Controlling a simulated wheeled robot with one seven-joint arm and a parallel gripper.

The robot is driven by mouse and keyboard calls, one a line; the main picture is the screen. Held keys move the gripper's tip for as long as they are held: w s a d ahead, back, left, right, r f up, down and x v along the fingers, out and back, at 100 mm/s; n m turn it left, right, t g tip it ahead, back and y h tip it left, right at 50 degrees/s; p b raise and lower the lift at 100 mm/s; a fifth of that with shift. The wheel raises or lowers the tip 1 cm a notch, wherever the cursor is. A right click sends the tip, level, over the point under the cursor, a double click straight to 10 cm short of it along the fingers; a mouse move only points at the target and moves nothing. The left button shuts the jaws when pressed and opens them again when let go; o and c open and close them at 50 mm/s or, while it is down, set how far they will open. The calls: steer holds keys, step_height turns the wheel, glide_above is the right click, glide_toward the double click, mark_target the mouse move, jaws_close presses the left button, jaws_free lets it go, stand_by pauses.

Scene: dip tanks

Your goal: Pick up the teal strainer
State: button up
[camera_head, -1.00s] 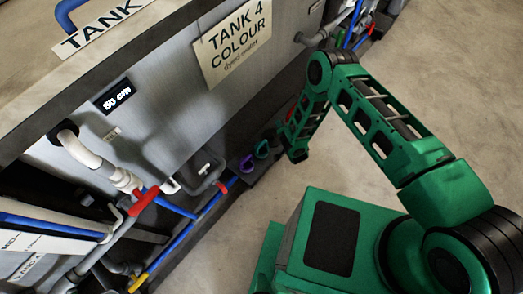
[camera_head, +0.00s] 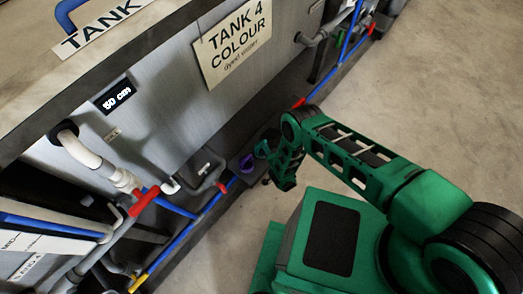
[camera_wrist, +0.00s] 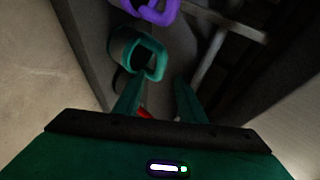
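The teal strainer (camera_wrist: 122,42) is in the upper middle of the wrist view, with its squared handle loop (camera_wrist: 163,62) facing my gripper. In the head view a small part of the strainer (camera_head: 261,149) shows at the foot of the tank, just left of my arm. My gripper (camera_wrist: 157,88) is open, its two green fingers apart and empty. The fingertips point at the strainer and lie just short of or beside the handle loop; I cannot tell whether they touch. In the head view my arm hides most of the gripper.
A purple strainer (camera_wrist: 152,12) stands just beyond the teal one; it also shows in the head view (camera_head: 247,163). The tank wall (camera_head: 170,100) rises close by, with blue pipes and red-handled valves (camera_head: 145,202) along its foot. The floor (camera_head: 430,120) to the right is clear.

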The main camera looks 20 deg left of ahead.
steer(key=shift+x, duration=2.6)
steer(key=shift+d, duration=0.1)
jaws_close()
